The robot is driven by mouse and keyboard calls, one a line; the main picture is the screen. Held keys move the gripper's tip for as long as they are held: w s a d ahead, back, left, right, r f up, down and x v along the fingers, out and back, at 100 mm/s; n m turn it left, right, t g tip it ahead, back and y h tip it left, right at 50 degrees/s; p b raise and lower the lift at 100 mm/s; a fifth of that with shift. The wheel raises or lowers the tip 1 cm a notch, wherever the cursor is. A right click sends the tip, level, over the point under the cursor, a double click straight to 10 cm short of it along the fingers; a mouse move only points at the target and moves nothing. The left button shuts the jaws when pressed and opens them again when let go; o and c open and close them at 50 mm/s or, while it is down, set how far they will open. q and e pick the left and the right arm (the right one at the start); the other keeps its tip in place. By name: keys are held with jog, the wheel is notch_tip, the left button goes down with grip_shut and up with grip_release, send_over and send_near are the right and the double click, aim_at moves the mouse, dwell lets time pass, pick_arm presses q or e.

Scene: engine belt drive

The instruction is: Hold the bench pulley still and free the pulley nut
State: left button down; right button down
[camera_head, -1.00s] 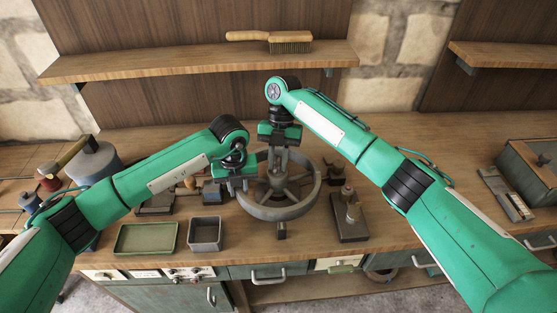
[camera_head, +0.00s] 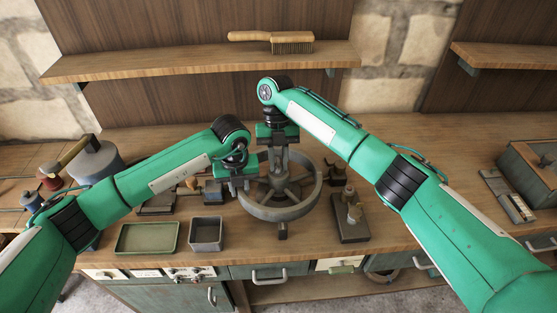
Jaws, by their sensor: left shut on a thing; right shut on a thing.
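The bench pulley (camera_head: 303,211) is a grey spoked wheel lying flat on a stand at the middle of the bench. My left gripper (camera_head: 243,186) is shut on the left side of the pulley's rim. My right gripper (camera_head: 279,150) points down over the hub, shut on a grey upright piece (camera_head: 279,160) at the pulley's centre. The pulley nut cannot be made out; the gripper and this piece cover the hub.
A green tray (camera_head: 147,238) and a small grey bin (camera_head: 206,233) stand at the front left. A block with upright pieces (camera_head: 350,229) stands right of the pulley. A brush (camera_head: 290,42) lies on the shelf above.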

jog(key=c, duration=1.3)
grip_release()
jog(key=shift+o, duration=0.2)
pick_arm(q)
jog(key=shift+f, duration=0.1)
pick_arm(e)
jog(key=v, duration=1.2)
jog(key=shift+a, duration=0.1)
jog(key=v, duration=0.7)
jog(key=shift+w+r, duration=0.2)
pick_arm(q)
jog(key=c, duration=1.2)
grip_release()
jog(key=shift+c, duration=0.2)
